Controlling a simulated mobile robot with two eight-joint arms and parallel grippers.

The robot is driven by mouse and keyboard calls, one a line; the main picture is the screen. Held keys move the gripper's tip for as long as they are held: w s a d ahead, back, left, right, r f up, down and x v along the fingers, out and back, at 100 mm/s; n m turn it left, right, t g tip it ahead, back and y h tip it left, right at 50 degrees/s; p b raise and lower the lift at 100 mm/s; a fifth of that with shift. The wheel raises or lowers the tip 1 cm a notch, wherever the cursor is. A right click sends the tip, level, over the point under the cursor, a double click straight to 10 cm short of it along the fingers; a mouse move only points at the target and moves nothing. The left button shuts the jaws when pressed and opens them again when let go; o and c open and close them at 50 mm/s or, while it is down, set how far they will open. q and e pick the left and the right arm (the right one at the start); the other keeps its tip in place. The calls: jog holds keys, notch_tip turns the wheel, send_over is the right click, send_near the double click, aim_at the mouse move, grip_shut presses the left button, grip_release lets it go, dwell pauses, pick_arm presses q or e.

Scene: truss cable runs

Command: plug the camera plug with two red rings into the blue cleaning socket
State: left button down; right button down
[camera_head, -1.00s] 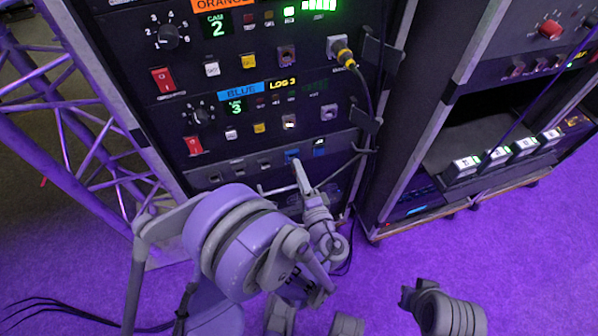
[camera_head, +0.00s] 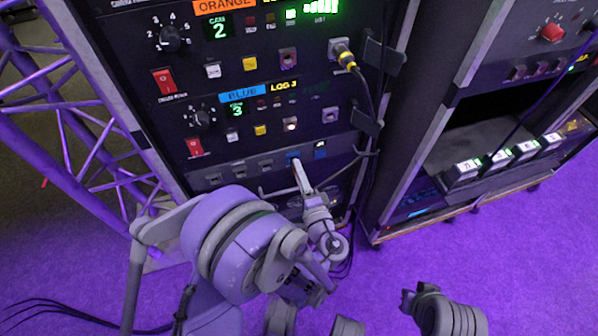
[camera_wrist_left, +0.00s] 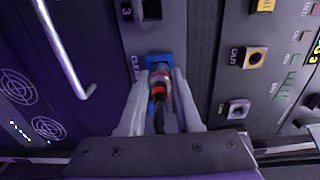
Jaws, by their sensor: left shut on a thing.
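The camera plug (camera_wrist_left: 161,87), dark with red rings and a metal nose, is between the fingers of my left gripper (camera_wrist_left: 158,85) in the left wrist view. The gripper is shut on it. The plug points at the blue cleaning socket (camera_wrist_left: 159,61), its nose at the socket's face; I cannot tell how deep it sits. In the head view my left gripper (camera_head: 302,178) is just below the blue socket (camera_head: 293,155) on the lower grey panel; the plug is hidden there. A grey part of my right arm shows at lower right; its jaw state is unclear.
Another cable plug with a yellow ring (camera_head: 345,57) sits in the orange row's socket, its cable hanging down the rack's right side. A metal bar handle (camera_wrist_left: 68,45) stands out left of the gripper. A second rack (camera_head: 470,110) is at right. Purple floor is clear in front.

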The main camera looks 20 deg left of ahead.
pick_arm(q)
jog(key=shift+w+a, duration=0.25)
jog(key=shift+w, duration=0.1)
dwell(1.0)
jog(key=c, duration=0.5)
grip_release()
jog(key=shift+b+v, duration=0.5)
jog(key=shift+v, duration=2.05)
jog(key=v, duration=0.4)
jog(key=shift+b, duration=0.3)
